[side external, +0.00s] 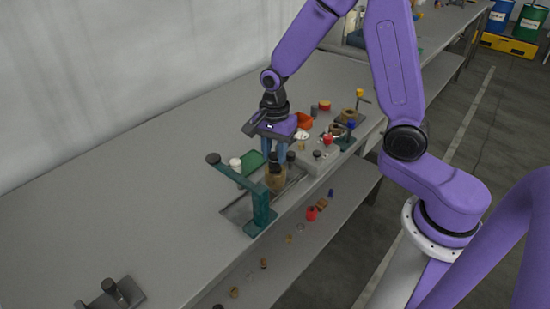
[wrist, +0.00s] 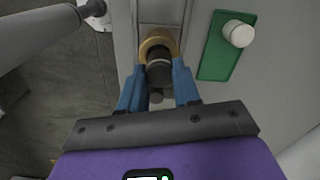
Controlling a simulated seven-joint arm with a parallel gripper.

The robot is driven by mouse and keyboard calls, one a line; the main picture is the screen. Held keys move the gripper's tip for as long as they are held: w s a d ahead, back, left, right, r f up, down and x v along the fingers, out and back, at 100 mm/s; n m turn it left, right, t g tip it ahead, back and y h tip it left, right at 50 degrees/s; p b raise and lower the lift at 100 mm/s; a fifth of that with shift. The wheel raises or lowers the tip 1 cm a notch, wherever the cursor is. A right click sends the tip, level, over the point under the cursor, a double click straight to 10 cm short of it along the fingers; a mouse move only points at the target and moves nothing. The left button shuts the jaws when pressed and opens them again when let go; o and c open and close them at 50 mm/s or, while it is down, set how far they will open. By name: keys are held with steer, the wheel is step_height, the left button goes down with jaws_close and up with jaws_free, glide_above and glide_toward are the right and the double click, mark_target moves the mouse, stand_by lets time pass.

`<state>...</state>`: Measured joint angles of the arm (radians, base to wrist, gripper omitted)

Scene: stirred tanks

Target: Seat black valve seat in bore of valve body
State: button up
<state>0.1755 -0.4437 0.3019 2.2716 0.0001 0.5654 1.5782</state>
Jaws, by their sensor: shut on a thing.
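The brass-coloured valve body (side external: 276,182) stands upright on the bench below my gripper. In the wrist view the valve body (wrist: 157,40) shows as a tan ring at the far side of the fingers. My gripper (side external: 274,160) points down with its blue fingers closed on the black valve seat (wrist: 158,72). The seat is a dark cylinder, overlapping the near part of the valve body in the wrist view. The fingers hide much of the seat in the side view. The bore is covered, and I cannot tell whether the seat is above it or partly in it.
A teal stand (side external: 262,207) with an overhanging arm is close in front of the valve body. A green mat (wrist: 213,56) with a white cylinder (wrist: 238,33) lies beside it. Several small parts and a red-orange bin (side external: 304,121) crowd the back. The left bench is mostly clear.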

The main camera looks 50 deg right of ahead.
mark_target(275, 155)
steer(key=shift+f, duration=1.15)
steer(key=shift+f, duration=0.1)
steer(key=o, duration=1)
steer(key=shift+o, duration=0.2)
step_height(275, 155, up, 12)
steer(key=s+n, duration=2.3)
steer(key=n, duration=0.4)
steer(key=shift+s+f+n, duration=0.15)
steer(key=shift+s+n, duration=0.15)
steer(key=shift+s, duration=0.1)
steer(key=shift+a, duration=0.1)
